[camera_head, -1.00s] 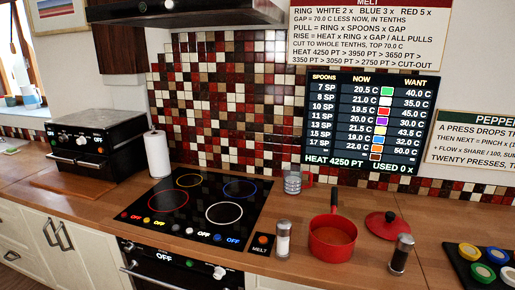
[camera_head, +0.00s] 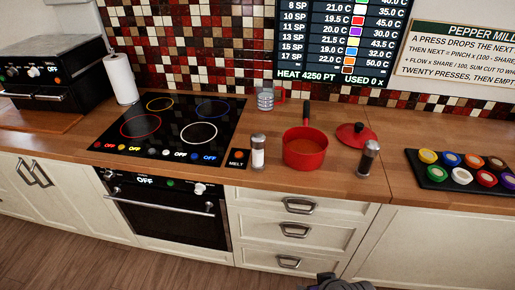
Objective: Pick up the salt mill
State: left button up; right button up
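A dark mill (camera_head: 368,158) stands further right, beyond the red saucepan. A dark grey part of what looks like my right gripper (camera_head: 338,284) shows at the bottom edge, low in front of the drawers and well away from the salt mill. Its fingers cannot be made out. My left gripper is not in view.
A red saucepan (camera_head: 305,152) stands right of the salt mill, with its red lid (camera_head: 355,134) behind. The MELT button plate (camera_head: 237,160) is close on the left. A metal container (camera_head: 265,99) stands behind. A black tray (camera_head: 434,176) holds several coloured pots at right.

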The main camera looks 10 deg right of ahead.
aim_at(258, 163)
jog(key=i+l, duration=0.15)
jog(key=l, duration=0.2)
jog(key=i+l, duration=0.15)
jog(key=l, duration=0.2)
jog(key=i+l+u, duration=0.1)
jog(key=l, duration=0.2)
jog(key=i+l, duration=0.2)
jog(key=l, duration=0.15)
